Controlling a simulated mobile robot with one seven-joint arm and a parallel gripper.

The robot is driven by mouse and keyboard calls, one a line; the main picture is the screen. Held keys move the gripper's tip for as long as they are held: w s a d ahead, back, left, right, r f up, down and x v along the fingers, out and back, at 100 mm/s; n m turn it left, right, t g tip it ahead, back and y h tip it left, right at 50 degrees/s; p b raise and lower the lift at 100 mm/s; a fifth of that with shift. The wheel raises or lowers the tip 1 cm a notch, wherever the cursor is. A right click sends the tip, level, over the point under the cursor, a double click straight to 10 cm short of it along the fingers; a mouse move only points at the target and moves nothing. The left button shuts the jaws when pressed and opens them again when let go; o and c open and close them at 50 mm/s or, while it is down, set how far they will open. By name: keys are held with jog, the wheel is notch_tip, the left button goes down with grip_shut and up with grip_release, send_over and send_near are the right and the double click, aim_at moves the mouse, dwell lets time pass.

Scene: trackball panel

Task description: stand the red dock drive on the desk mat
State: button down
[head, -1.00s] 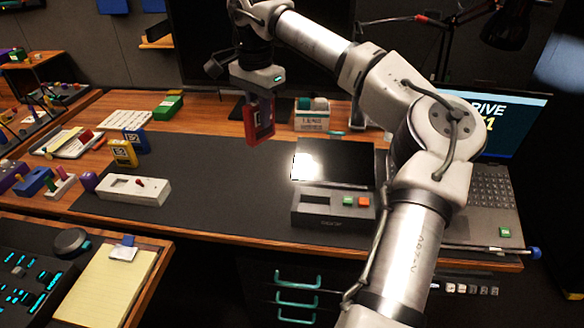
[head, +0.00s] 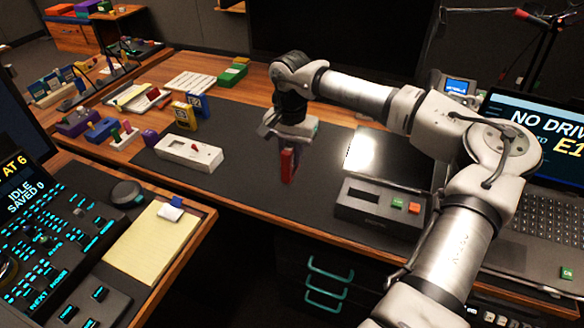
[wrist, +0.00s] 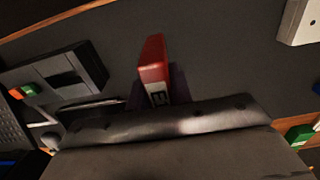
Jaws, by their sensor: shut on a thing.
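The red dock drive (head: 288,164) is upright in my gripper (head: 289,150), over the middle of the dark desk mat (head: 250,186). In the head view its lower end is at or very close to the mat; I cannot tell if it touches. In the wrist view the red drive (wrist: 153,62) sticks out from the jaws, with a white label near them. My gripper is shut on it, and the fingers are mostly hidden in the wrist view.
A dark dock box (head: 380,206) with green and orange buttons stands to the right on the mat. Bare mat lies around the held drive.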

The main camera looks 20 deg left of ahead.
aim_at(291, 171)
jog(key=shift+f, duration=3.05)
jog(key=c, duration=1.3)
grip_release()
jog(key=shift+o, duration=0.2)
notch_tip(291, 171, up, 12)
jog(key=shift+r+b, duration=0.15)
jog(key=shift+b, duration=0.5)
